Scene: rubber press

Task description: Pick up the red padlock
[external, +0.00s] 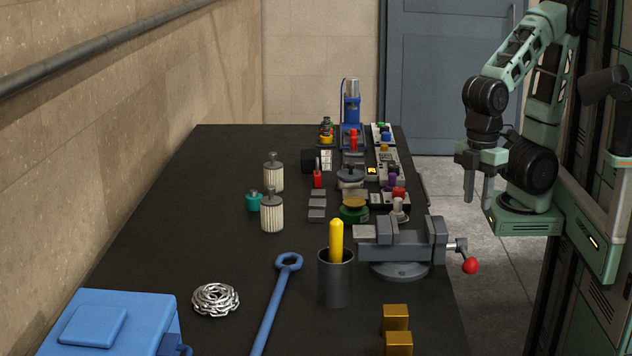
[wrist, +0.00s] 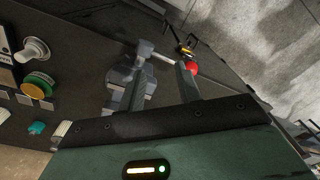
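A small red upright object with a thin dark upper part, which looks like the red padlock (external: 318,179), stands on the dark bench in the external view, left of the round dark-topped part. Its details are too small to be sure. Another red piece (external: 353,139) is at the blue press, too small to identify. My gripper (external: 478,198) is open and empty, in the air beyond the bench's right edge, well right of the padlock. In the wrist view my gripper (wrist: 161,76) shows two fingers apart with nothing held. I cannot make out the padlock there.
A grey vise (external: 400,245) with a red handle knob (external: 470,265) sits at the bench's right edge. A dark cup (external: 335,280) holding a yellow rod, ribbed cylinders (external: 272,212), a teal item (external: 253,201) and a blue press (external: 351,110) also stand there. The bench's left side is mostly clear.

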